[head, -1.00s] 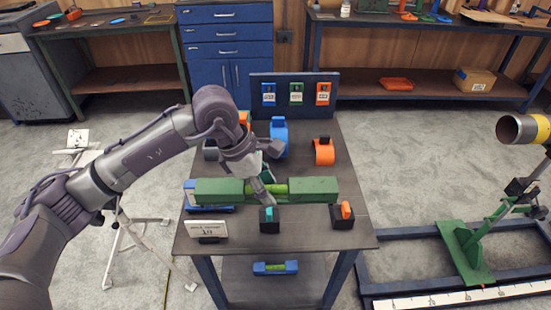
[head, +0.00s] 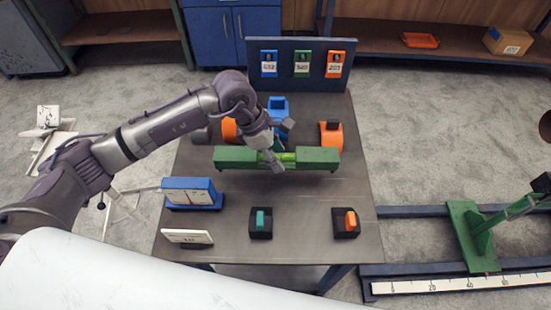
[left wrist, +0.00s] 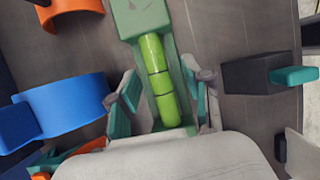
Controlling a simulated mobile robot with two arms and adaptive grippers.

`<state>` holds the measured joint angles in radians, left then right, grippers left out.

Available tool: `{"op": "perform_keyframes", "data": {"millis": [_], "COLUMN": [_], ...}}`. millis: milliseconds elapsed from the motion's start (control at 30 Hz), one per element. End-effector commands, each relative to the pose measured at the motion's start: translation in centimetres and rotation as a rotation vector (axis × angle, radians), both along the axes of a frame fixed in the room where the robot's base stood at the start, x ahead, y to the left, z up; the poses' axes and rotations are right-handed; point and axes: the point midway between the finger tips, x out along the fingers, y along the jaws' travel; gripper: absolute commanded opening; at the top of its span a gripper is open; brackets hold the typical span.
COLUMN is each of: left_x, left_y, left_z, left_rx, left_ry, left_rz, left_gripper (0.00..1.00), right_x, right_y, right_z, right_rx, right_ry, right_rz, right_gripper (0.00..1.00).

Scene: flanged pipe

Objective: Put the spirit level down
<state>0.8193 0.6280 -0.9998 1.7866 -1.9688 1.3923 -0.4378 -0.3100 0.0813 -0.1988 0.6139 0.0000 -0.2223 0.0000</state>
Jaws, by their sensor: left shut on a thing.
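The spirit level is a long green bar (head: 318,158) with a bright yellow-green vial in its middle. It lies crosswise over the table, and in the left wrist view it runs up between the fingers (left wrist: 150,20). My left gripper (head: 274,156) is shut on its middle from above; its teal-padded fingers (left wrist: 162,100) sit on both sides of the vial. The level looks held above the table top (head: 300,225), but the gap beneath is hard to judge. My right gripper is not in view.
Behind the level stand a blue holder (head: 278,106) and orange clamps (head: 331,138). In front are a blue gauge (head: 190,192), a white sign (head: 187,237), and black blocks with a teal piece (head: 260,222) and an orange piece (head: 346,222). The table between these blocks is bare.

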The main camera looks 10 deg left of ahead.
Motion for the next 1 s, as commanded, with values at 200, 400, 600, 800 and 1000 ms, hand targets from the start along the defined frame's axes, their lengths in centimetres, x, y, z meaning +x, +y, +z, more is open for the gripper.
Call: {"op": "perform_keyframes", "data": {"millis": [200,400,600,800,1000], "left_x": [0.1,0.0,0.1,0.1,0.0], "left_y": [-0.1,-0.1,-0.1,-0.1,0.0], "left_z": [-2.0,-4.3,-5.7,-5.9,-6.0], "left_rx": [-0.003,-0.001,-0.003,-0.002,-0.001], "left_ry": [-0.003,0.001,-0.004,-0.004,-0.002], "left_rz": [-0.001,0.001,-0.001,-0.001,0.0], "left_gripper": [0.0,0.0,0.0,0.0,0.73], "right_x": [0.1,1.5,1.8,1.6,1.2], "right_y": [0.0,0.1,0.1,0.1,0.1], "right_z": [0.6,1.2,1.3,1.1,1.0], "right_rx": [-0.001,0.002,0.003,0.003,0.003], "right_ry": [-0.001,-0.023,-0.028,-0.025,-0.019], "right_rz": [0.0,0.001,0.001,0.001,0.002], "right_gripper": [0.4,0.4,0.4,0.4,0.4]}}
